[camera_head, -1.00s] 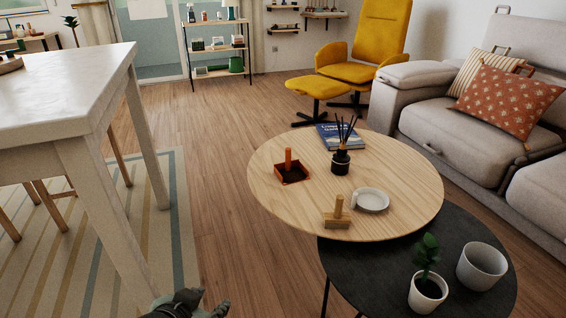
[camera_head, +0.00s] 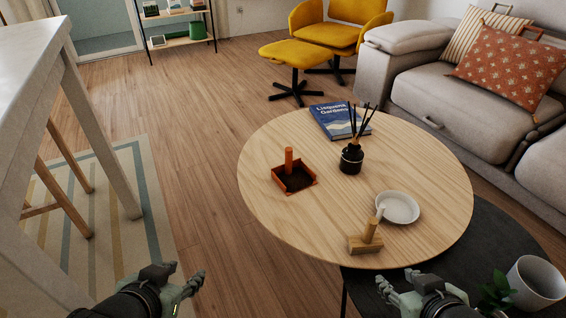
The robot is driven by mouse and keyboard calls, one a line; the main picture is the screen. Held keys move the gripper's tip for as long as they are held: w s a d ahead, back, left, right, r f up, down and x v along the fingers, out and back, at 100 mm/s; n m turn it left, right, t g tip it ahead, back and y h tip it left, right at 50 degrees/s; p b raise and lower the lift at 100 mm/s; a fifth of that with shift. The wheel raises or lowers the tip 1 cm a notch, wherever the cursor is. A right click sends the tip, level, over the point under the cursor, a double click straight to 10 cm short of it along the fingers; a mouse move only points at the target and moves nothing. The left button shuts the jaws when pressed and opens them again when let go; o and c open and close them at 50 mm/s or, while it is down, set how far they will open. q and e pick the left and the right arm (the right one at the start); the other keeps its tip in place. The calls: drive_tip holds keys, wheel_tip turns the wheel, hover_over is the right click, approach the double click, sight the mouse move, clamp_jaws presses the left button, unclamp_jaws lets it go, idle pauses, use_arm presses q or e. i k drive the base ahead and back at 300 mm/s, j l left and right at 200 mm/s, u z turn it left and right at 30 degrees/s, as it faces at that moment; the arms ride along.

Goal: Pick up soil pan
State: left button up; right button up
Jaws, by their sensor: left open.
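The soil pan (camera_head: 309,184) is a small square rust-red pan with dark soil inside and an upright orange-brown handle (camera_head: 289,160). It sits on the left part of the round wooden table (camera_head: 255,205). My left gripper (camera_head: 186,277) is open and empty at the bottom left, over the floor, apart from the pan and nearer to me. My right gripper (camera_head: 397,279) is at the bottom, near the front edge of the table, over the dark lower table. It looks open and empty, clear of the pan.
A wooden block with an upright handle (camera_head: 366,239), a white dish (camera_head: 398,208), a black reed diffuser (camera_head: 351,158) and a blue book (camera_head: 338,121) share the wooden table. A dark lower table (camera_head: 495,240) holds a white pot (camera_head: 535,283) and plant (camera_head: 497,291). A white table (camera_head: 28,50) stands left.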

sight(292, 177)
drive_tip(key=z, duration=1.75)
drive_tip(key=u, duration=1.7)
drive_tip(key=k+z, duration=0.1)
drive_tip(key=z, duration=0.3)
drive_tip(key=k+l+z, duration=0.1)
drive_tip(key=z, duration=0.3)
drive_tip(key=k+l+z, duration=0.1)
drive_tip(key=l+z, duration=0.15)
drive_tip(key=z, duration=0.15)
